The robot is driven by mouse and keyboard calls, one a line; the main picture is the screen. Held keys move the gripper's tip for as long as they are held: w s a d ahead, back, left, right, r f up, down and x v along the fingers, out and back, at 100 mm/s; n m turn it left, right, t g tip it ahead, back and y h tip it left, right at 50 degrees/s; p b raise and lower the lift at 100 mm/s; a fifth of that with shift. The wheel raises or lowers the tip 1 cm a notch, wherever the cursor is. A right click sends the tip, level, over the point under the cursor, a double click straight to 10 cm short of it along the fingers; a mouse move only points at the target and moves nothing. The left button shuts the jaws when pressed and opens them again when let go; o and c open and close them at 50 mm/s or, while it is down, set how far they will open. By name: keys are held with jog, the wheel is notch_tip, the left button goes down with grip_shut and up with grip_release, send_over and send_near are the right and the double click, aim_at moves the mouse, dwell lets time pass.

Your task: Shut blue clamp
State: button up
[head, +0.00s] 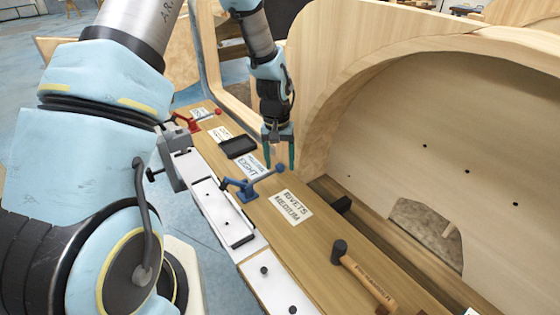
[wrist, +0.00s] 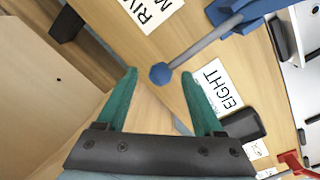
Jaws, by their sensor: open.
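The blue clamp (head: 241,187) is fixed on the wooden bench top, with a grey lever arm reaching right to a blue knob (head: 281,168). In the wrist view the blue clamp (wrist: 226,12) is at the top right and its knob (wrist: 160,73) lies ahead of my fingertips, near the line between them. My gripper (head: 278,165) is open and empty, with two green fingers pointing down around the knob's position in the head view. It also shows in the wrist view (wrist: 158,75). I cannot tell whether a finger touches the knob.
A red clamp (head: 185,122) stands farther back on the bench. A black tray (head: 238,147) and a label reading EIGHT (head: 251,166) lie near the blue clamp. A hammer (head: 362,275) lies nearer. A curved wooden bodyframe (head: 440,110) rises on the right.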

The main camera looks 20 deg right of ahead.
jog(key=shift+f, duration=0.4)
grip_shut()
dwell(0.4)
dwell(0.8)
